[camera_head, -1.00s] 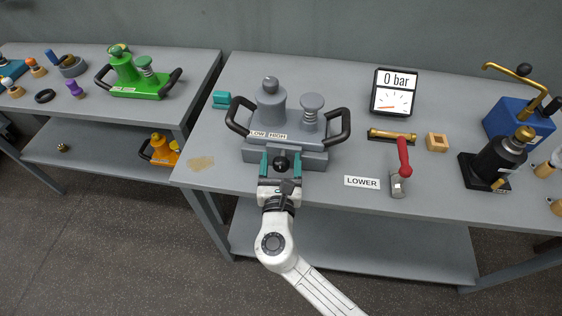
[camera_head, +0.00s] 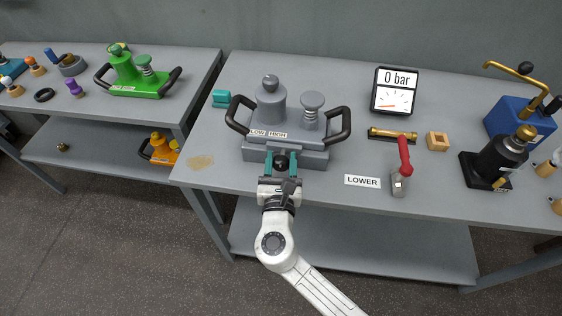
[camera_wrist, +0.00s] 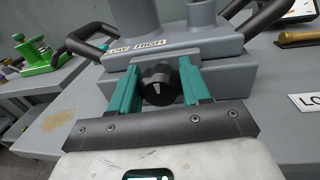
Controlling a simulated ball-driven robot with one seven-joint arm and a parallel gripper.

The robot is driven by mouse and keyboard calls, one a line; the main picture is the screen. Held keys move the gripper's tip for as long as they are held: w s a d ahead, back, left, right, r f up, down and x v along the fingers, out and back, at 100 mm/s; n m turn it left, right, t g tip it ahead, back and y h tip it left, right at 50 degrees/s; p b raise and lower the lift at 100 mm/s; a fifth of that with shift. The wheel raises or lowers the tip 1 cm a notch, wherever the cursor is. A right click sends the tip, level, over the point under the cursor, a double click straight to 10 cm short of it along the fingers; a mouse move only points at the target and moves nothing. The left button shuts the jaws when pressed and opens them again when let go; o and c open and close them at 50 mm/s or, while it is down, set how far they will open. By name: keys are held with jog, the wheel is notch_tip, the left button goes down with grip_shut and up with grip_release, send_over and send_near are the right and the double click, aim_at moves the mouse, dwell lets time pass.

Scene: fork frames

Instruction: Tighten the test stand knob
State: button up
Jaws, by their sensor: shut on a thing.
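The grey test stand (camera_head: 262,141) with two black side handles sits on the right table. A label reading LOW and HIGH (camera_head: 268,133) is on its front, and it also shows in the wrist view (camera_wrist: 135,46). The black knob (camera_wrist: 159,84) sticks out of the stand's front face and has a pale pointer mark. In the head view the knob (camera_head: 281,161) is between my fingers. My gripper (camera_wrist: 160,88) has teal fingers closed on either side of the knob. The knob's rear and the finger contact are partly hidden.
A gauge (camera_head: 394,92) reads 0 bar. A red-handled lever (camera_head: 404,158) stands beside the LOWER label (camera_head: 362,181). A brass rod (camera_head: 392,134), a wooden block (camera_head: 437,141) and a black jack (camera_head: 499,160) lie to the right. A green stand (camera_head: 136,78) is on the left table.

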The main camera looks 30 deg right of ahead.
jog(key=m+b, duration=0.1)
jog(key=b, duration=0.1)
jog(key=m+b, duration=0.2)
jog(key=shift+d+f+m, duration=0.1)
jog(key=shift+f+m, duration=0.2)
jog(key=shift+f, duration=0.1)
jog(key=m+h+b, duration=0.1)
jog(key=m+b, duration=0.5)
jog(key=b, duration=0.2)
jog(key=shift+s+d+m, duration=0.1)
jog(key=shift+m, duration=0.3)
jog(key=m+h+b, duration=0.1)
jog(key=m+b, duration=0.4)
jog(key=b, duration=0.1)
jog(key=shift+f+m, duration=0.15)
jog(key=shift+m, duration=0.25)
jog(key=m+b, duration=0.3)
jog(key=shift+h, duration=0.4)
jog(key=shift+m+b, duration=0.3)
jog(key=shift+m, duration=0.1)
jog(key=o, duration=1)
jog(key=shift+r, duration=0.25)
jog(key=shift+o, duration=0.2)
jog(key=v, duration=1.1)
jog(key=shift+r, duration=0.15)
